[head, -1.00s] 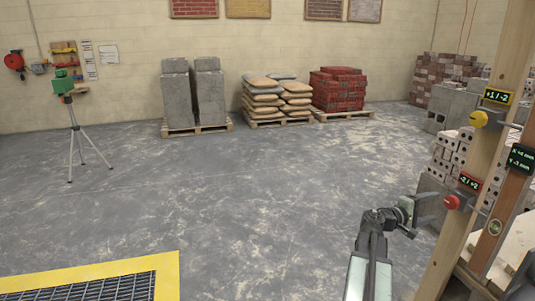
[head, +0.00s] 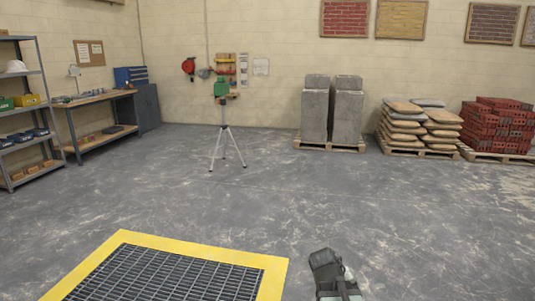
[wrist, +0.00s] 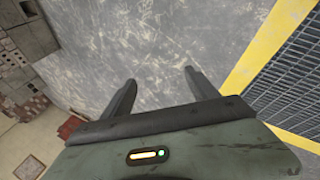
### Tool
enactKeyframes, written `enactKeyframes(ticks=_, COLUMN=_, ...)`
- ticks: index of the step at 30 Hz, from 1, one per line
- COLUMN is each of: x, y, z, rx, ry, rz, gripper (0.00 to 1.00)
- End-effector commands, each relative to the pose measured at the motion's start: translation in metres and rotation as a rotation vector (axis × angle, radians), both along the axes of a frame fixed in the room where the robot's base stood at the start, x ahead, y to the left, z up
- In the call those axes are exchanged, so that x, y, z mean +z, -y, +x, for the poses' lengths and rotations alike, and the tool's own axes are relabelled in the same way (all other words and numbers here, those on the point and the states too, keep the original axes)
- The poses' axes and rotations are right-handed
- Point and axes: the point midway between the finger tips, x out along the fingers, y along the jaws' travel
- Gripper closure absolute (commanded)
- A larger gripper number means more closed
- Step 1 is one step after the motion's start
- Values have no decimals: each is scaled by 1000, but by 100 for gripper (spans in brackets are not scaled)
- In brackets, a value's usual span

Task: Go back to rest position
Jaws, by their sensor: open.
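My gripper (wrist: 161,92) shows in the wrist view with its two dark fingers spread apart and nothing between them. Bare grey floor lies beyond the fingertips. In the head view only part of my arm shows at the bottom, right of the yellow-edged grate, and the fingers cannot be made out there. No mortar tub is in view.
A floor grate with a yellow border (head: 275,275) lies at the front left. A green instrument on a tripod (head: 226,140) stands mid-room. Pallets with grey blocks (head: 315,115), sacks (head: 403,125) and red bricks (head: 492,128) line the back wall. Shelves (head: 40,75) stand left. The middle floor is clear.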

Motion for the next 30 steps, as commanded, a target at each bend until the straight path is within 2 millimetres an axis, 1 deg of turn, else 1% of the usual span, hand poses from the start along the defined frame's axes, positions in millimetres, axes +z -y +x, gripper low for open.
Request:
enactKeyframes(ticks=1, x=-8, y=-22, z=-10, rx=-7, ry=-26, rz=72, gripper=31)
enactKeyframes(ticks=3, x=-19, y=-51, z=-27, rx=-34, ry=-76, rz=194, gripper=31)
enactKeyframes(ticks=5, x=-26, y=-74, z=-43, rx=-63, ry=-124, rz=302, gripper=31)
enactKeyframes(ticks=6, x=-29, y=-90, z=-53, rx=-81, ry=-160, rz=370, gripper=31)
enactKeyframes(ticks=8, x=-31, y=-113, z=-69, rx=-110, ry=-224, rz=466, gripper=31)
enactKeyframes(ticks=9, x=-11, y=-114, z=-73, rx=-130, ry=-240, rz=468, gripper=31)
enactKeyframes(ticks=10, x=2, y=-113, z=-72, rx=-128, ry=-236, rz=464, gripper=31)
enactKeyframes(ticks=14, x=40, y=-112, z=-72, rx=-126, ry=-233, rz=461, gripper=31)
enactKeyframes(ticks=17, x=74, y=-112, z=-71, rx=-126, ry=-232, rz=461, gripper=31)
enactKeyframes(ticks=21, x=127, y=-112, z=-71, rx=-125, ry=-231, rz=460, gripper=31)
enactKeyframes(ticks=24, x=158, y=-111, z=-71, rx=-126, ry=-231, rz=459, gripper=31)
enactKeyframes(ticks=27, x=173, y=-111, z=-71, rx=-126, ry=-231, rz=459, gripper=31)
enactKeyframes(ticks=30, x=175, y=-111, z=-71, rx=-125, ry=-230, rz=459, gripper=31)
